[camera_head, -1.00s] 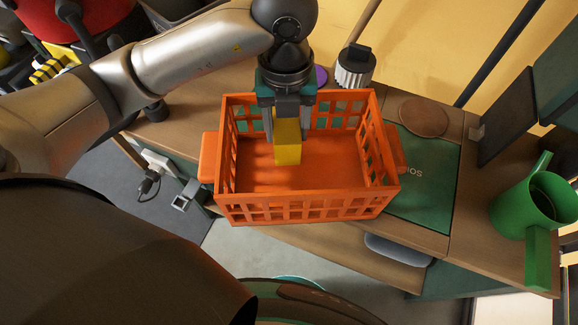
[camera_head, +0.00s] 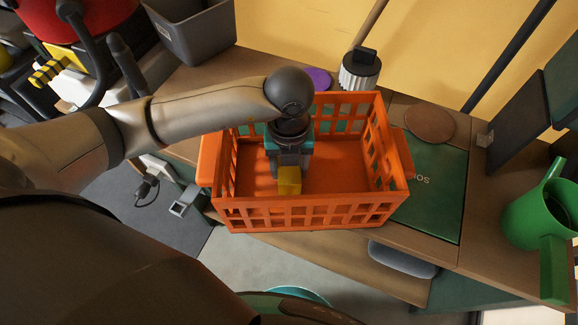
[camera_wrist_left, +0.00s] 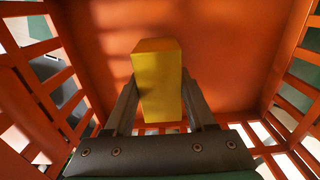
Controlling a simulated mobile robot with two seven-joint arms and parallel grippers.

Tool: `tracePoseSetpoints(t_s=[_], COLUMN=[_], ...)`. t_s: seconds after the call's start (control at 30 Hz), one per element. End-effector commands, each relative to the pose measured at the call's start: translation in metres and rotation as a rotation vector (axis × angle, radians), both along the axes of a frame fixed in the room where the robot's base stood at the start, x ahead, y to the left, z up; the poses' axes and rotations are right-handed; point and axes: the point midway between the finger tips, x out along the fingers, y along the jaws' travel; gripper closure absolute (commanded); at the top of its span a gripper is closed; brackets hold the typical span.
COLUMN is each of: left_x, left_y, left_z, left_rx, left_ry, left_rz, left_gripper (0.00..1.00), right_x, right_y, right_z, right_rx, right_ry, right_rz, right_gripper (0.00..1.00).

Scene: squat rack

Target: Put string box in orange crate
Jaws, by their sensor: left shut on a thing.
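The orange crate (camera_head: 340,165) stands on the wooden table in the middle of the head view. The string box, a yellow block (camera_head: 289,181), is inside the crate's walls, low over its floor. My left gripper (camera_head: 288,168) reaches down into the crate and is shut on the box. In the left wrist view the yellow box (camera_wrist_left: 160,80) is between the two fingers, with the orange crate floor (camera_wrist_left: 225,50) behind it. I cannot tell whether the box touches the floor. My right gripper is not in view.
A green watering can (camera_head: 545,205) stands at the right. A brown round disc (camera_head: 428,123) and a green mat (camera_head: 435,195) lie right of the crate. A ribbed silver object (camera_head: 360,70) stands behind it. A grey bin (camera_head: 195,30) is at the back left.

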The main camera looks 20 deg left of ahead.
Motion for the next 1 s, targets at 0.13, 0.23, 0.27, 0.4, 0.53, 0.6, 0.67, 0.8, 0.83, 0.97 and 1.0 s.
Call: tracePoseSetpoints(t_s=[0.13, 0.23, 0.27, 0.4, 0.53, 0.6, 0.67, 0.8, 0.83, 0.97, 1.0], left_x=[0.000, 0.000, 0.000, 0.000, 0.000, 0.000, 0.000, 0.000, 0.001, 0.001, 0.001], left_y=[0.000, 0.000, 0.000, 0.000, 0.000, 0.000, 0.000, 0.000, 0.000, 0.000, 0.000], left_z=[-0.002, -0.003, -0.003, -0.002, -0.002, -0.002, -0.002, 0.003, 0.007, 0.031, 0.041], left_rx=[-0.001, 0.000, 0.000, 0.000, 0.000, 0.000, 0.000, 0.000, -0.001, -0.001, -0.001], left_ry=[0.000, 0.000, 0.000, 0.000, 0.000, 0.000, 0.000, 0.000, -0.001, -0.004, -0.005], left_rz=[0.000, 0.000, 0.000, 0.000, 0.000, 0.001, 0.001, 0.001, 0.001, -0.001, -0.001], left_gripper=[1.00, 0.39, 0.35, 0.19, 0.14, 0.14, 0.14, 0.14, 0.14, 0.14, 0.14], right_x=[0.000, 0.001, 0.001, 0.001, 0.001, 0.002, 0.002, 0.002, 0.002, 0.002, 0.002], right_y=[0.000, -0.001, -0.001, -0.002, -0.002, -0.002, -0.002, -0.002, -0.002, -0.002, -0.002], right_z=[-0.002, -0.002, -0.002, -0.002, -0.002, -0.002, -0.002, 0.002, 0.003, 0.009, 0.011], right_rx=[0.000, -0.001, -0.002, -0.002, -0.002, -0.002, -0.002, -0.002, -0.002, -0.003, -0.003], right_ry=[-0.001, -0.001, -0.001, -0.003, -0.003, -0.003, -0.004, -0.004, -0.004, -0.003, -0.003], right_rz=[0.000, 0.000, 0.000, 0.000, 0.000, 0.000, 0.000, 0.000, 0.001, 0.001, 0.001], right_gripper=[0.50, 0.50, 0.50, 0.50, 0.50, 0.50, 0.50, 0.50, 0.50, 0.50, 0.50])
